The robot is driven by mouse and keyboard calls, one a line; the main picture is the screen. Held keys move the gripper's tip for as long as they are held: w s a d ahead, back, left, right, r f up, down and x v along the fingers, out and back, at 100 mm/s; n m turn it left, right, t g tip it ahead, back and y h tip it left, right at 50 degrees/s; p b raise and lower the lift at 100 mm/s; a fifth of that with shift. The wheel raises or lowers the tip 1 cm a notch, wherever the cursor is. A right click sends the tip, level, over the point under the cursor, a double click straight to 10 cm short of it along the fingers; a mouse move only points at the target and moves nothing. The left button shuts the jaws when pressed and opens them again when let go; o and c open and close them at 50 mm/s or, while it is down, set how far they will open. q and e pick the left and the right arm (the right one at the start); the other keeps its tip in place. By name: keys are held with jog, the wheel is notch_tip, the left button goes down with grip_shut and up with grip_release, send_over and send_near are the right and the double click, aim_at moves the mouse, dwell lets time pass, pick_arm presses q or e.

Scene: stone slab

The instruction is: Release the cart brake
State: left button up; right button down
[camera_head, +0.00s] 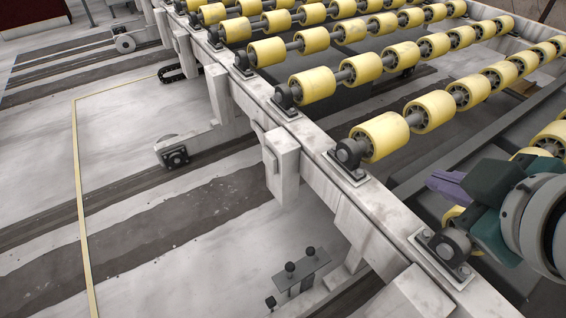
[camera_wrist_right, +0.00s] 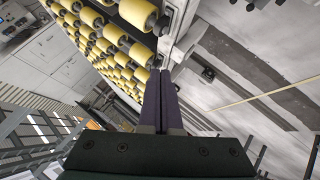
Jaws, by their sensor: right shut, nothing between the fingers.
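The cart is a pale, worn metal frame (camera_head: 397,220) carrying rows of yellow rollers (camera_head: 380,137); the rollers also show in the right wrist view (camera_wrist_right: 138,12). Low beside the frame, at the bottom of the head view, is a grey bracket (camera_head: 302,272) with black round knobs (camera_head: 290,267). I cannot tell for sure whether this is the brake. My right gripper (camera_head: 447,187) is at the right, above the roller bed and inside the frame's edge, well apart from the bracket. Its purple fingers are shut and empty, as the right wrist view (camera_wrist_right: 162,103) shows. My left gripper is out of view.
A black-hubbed wheel (camera_head: 175,157) sits low at the frame's left side. A black bearing block (camera_head: 447,246) stands on the frame close to my right gripper. The floor left of the frame is open, with dark bands and a yellow line (camera_head: 80,200).

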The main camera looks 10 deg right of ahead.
jog(key=w+f+n+t+b, duration=0.2)
jog(key=w+f+n+b, duration=0.1)
jog(key=f+b, duration=1.3)
jog(key=w+f+n+t+b, duration=0.3)
jog(key=f+n+b, duration=0.1)
jog(key=f+b, duration=1.2)
jog(key=n+t+y+b, duration=0.45)
jog(key=n+b, duration=0.45)
jog(key=b, duration=2.4)
send_near(313, 255)
jog(key=s+a, duration=0.2)
jog(key=a, duration=0.1)
jog(key=shift+d+f+g, duration=0.1)
jog(key=shift+f+g, duration=0.15)
jog(key=shift+f, duration=0.2)
jog(key=w+a+b, duration=0.1)
jog(key=w+b, duration=0.3)
jog(key=w, duration=0.5)
jog(key=shift+w+r, duration=0.4)
jog(key=shift+r, duration=0.05)
